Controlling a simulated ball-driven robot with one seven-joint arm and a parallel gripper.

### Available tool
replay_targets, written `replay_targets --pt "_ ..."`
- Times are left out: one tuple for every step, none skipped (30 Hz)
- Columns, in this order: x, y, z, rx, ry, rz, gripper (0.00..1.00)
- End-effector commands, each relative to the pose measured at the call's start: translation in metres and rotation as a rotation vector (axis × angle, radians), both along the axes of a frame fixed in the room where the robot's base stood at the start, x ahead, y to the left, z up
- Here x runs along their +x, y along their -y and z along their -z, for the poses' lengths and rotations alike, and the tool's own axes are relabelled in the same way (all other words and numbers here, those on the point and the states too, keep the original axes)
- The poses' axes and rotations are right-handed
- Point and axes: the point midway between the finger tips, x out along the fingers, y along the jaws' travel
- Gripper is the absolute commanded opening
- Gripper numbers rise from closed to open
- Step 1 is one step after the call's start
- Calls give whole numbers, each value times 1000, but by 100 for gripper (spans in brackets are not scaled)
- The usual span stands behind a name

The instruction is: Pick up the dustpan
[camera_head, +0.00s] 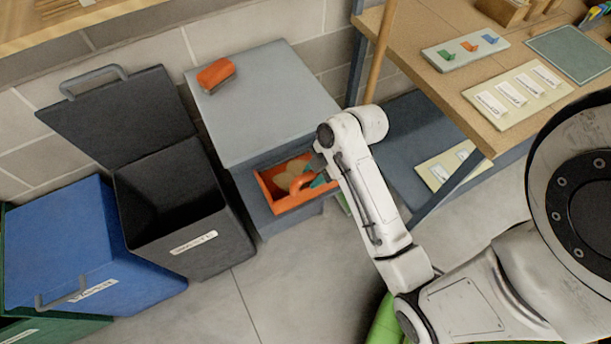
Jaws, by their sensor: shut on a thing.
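An orange, open-topped, tray-like piece (285,208) juts from the front of the grey cabinet; I cannot tell whether it is a drawer or part of the dustpan. Tan rounded shapes and a bit of teal lie in it. An orange curved handle (300,182), apparently the dustpan's, shows among them. My gripper (318,172) reaches down at the right side of the orange piece, by the handle's end. It is shut on what looks like the dustpan; the fingertips and the grip are mostly hidden.
An orange brush-like block (216,73) lies on the cabinet top (265,105). Left stand an open dark bin (185,215) with its lid up and a blue bin (75,250). Right is a wooden bench (450,85) with cards and a small tray. Floor in front is clear.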

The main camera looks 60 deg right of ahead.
Motion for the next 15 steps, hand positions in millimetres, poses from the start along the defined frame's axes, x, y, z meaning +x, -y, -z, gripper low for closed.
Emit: replay_targets --pt "0 0 0 0 0 0 21" --pt "0 0 0 0 0 0 18" --pt "0 0 0 0 0 0 15" --pt "0 0 0 0 0 0 12" --pt "0 0 0 0 0 0 9" --pt "0 0 0 0 0 0 5" --pt "0 0 0 0 0 0 2" --pt "0 0 0 0 0 0 0" --pt "0 0 0 0 0 0 0" --pt "0 0 0 0 0 0 0" --pt "0 0 0 0 0 0 0" --pt "0 0 0 0 0 0 0" --pt "0 0 0 0 0 0 0" --pt "0 0 0 0 0 0 0" --pt "0 0 0 0 0 0 0"
